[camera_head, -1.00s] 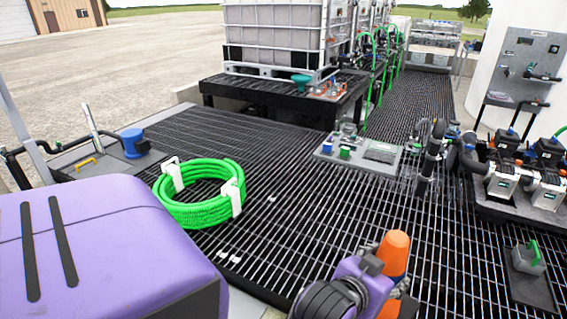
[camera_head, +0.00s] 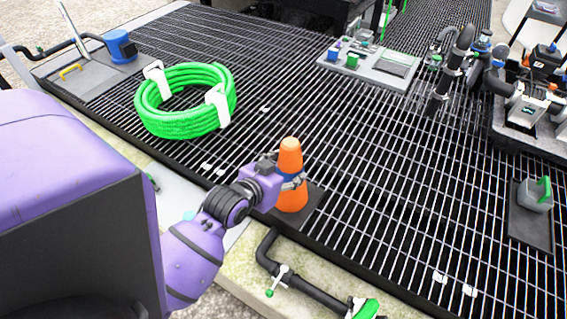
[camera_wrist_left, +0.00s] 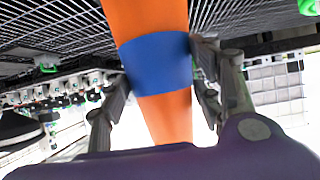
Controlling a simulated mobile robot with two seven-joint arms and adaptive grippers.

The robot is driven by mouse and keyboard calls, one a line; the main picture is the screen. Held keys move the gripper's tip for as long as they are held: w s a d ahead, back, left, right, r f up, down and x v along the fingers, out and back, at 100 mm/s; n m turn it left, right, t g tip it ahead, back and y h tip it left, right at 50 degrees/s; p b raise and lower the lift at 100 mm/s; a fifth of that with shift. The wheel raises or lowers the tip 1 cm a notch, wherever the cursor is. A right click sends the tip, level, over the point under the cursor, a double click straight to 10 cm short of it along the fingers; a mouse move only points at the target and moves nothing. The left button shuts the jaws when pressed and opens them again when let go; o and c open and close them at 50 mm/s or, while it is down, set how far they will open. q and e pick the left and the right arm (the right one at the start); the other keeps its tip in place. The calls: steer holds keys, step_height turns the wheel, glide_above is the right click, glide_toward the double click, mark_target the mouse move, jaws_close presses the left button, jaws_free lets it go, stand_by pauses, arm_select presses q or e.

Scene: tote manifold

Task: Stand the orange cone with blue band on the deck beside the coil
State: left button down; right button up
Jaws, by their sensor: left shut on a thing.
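The orange cone (camera_head: 291,155) with a blue band is upright at the front edge of the grated deck (camera_head: 330,130). My left gripper (camera_head: 294,182) is shut around the cone at its band. The left wrist view shows the blue band (camera_wrist_left: 158,62) between the two fingers. The cone's dark square base (camera_head: 312,205) appears over the deck's edge; I cannot tell whether it touches the grating. The green coil (camera_head: 186,100) with white straps lies on the deck, left of and farther back than the cone, with a clear gap. My right gripper is out of view.
A pipe with a valve (camera_head: 280,280) runs along the concrete ledge in front of the deck. A grey tray with small parts (camera_head: 370,65) stands at the back, pumps (camera_head: 530,110) at the right. Grating between coil and cone is mostly clear.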

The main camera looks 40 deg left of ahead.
arm_select(q)
steer(key=w+a+f+b, duration=0.2)
steer(key=a+f, duration=0.2)
steer(key=a, duration=0.5)
steer(key=shift+n+y, duration=0.3)
steer(key=w+d+f, duration=0.1)
steer(key=w, duration=0.1)
steer(key=w+d+f, duration=0.1)
steer(key=w+d, duration=0.1)
steer(key=w+d+f, duration=0.1)
steer(key=w+f, duration=0.1)
steer(key=w, duration=0.1)
steer(key=shift+d, duration=0.4)
steer(key=w+d+f+b, duration=0.1)
steer(key=w+f, duration=0.3)
steer(key=f, duration=0.5)
steer(key=shift+w+d, duration=0.15)
steer(key=shift+d, duration=0.45)
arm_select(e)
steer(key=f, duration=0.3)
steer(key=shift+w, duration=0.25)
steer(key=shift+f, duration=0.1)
arm_select(q)
steer(key=c, duration=0.5)
jaws_free()
steer(key=shift+f+b, duration=0.15)
steer(key=shift+b, duration=0.15)
steer(key=shift+c, duration=0.2)
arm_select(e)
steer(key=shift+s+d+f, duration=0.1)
